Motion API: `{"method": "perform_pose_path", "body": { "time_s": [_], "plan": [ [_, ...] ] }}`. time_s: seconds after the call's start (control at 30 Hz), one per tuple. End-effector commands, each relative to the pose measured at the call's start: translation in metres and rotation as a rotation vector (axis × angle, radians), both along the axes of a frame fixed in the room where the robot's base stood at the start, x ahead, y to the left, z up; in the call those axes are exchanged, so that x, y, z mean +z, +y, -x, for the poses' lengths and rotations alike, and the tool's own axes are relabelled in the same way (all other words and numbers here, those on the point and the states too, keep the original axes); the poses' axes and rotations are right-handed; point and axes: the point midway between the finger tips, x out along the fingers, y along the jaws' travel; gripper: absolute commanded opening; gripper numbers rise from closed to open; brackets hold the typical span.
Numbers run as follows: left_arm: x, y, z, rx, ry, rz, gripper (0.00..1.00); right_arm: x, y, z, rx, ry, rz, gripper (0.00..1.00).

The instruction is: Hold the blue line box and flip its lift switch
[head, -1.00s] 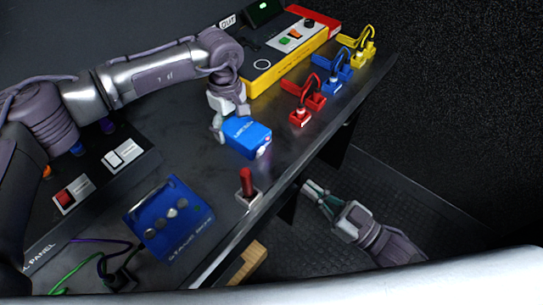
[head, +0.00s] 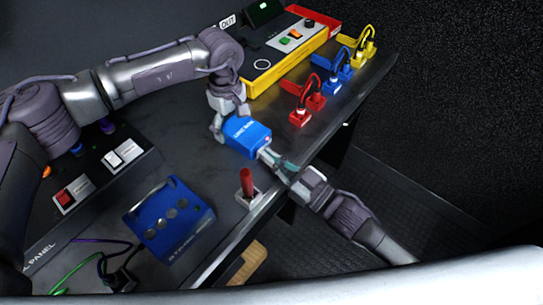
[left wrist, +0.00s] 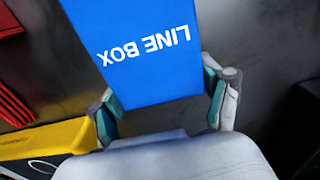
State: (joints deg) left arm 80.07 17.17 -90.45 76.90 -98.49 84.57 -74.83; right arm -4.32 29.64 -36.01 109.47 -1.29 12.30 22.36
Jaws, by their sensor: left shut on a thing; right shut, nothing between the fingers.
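The blue line box (head: 246,136) sits on the dark desk, white lettering on its top. My left gripper (head: 220,122) is shut on its far-left end. In the left wrist view the line box (left wrist: 145,50) lies between the two fingers (left wrist: 160,108), which touch its sides. My right gripper (head: 273,160) is shut and empty, its tips at the box's near-right end, where a small reddish spot shows. The lift switch itself is too small to make out, and I cannot tell whether the fingertips touch it.
A yellow console (head: 290,58) stands behind. Red (head: 308,102), blue (head: 337,78) and yellow (head: 363,50) plug blocks line the right. A red lever (head: 246,180) and a blue knobbed box (head: 167,221) are nearer. The desk's edge runs under my right arm.

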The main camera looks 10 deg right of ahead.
Motion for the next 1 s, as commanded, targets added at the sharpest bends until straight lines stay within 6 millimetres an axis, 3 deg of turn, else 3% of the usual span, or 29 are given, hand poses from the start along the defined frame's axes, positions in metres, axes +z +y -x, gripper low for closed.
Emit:
{"method": "perform_pose_path", "body": {
  "time_s": [0.57,0.77,1.0],
  "plan": [
    [0.0,-0.003,0.002,-0.005,0.005,0.005,0.28,0.004,0.003,-0.003,0.0,-0.001,-0.001,0.0],
    [0.0,-0.002,0.002,-0.004,0.004,0.004,0.28,0.006,-0.016,0.016,0.0,0.003,0.003,0.0],
    [0.0,-0.001,0.001,-0.001,0.001,0.001,0.28,0.014,-0.055,0.056,0.0,0.006,0.004,0.0]
  ]
}}
